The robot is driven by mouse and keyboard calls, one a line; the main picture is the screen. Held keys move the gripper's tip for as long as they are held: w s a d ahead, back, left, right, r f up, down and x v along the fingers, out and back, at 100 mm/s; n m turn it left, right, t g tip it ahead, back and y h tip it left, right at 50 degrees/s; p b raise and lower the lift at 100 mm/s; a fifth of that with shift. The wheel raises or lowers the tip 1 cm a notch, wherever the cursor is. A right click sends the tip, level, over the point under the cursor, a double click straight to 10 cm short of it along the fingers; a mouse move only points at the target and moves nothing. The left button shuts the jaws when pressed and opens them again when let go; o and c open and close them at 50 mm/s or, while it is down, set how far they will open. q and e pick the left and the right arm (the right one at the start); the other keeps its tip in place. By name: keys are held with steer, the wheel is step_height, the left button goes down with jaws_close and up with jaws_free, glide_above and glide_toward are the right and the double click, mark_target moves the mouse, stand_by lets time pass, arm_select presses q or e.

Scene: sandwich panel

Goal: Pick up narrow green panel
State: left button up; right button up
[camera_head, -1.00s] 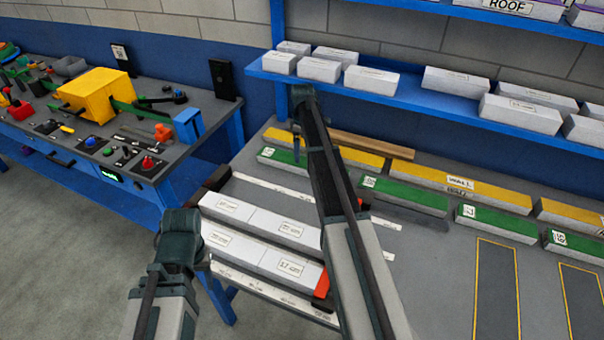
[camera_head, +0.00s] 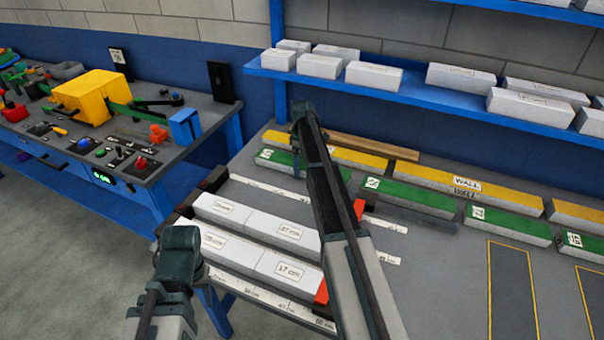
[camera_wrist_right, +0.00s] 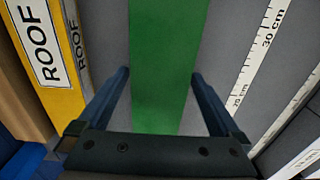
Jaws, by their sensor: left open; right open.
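A green panel (camera_head: 277,158) lies at the back left of the grey table, partly hidden by my right arm. In the right wrist view, a long green strip (camera_wrist_right: 160,70) runs between the two fingers of my right gripper (camera_wrist_right: 163,75). The right gripper is open, with a finger on each side of the green. In the head view the right gripper (camera_head: 298,163) is low over this panel, half hidden by its arm. My left gripper (camera_head: 181,262) is at the lower left, away from the green panels. It is open, its fingers mostly hidden by its arm.
More green panels (camera_head: 408,197) and yellow panels (camera_head: 450,184) line the table's back. A yellow ROOF panel (camera_wrist_right: 52,60) lies beside the green strip. White blocks (camera_head: 255,228) and rulers (camera_head: 268,187) lie in front. A blue shelf (camera_head: 430,97) overhangs the back. Outlined dark areas (camera_head: 512,290) are empty.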

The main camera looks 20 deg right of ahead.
steer(key=c, duration=1.4)
arm_select(q)
steer(key=shift+r, duration=0.1)
arm_select(e)
steer(key=shift+o, duration=0.2)
steer(key=shift+r, duration=0.1)
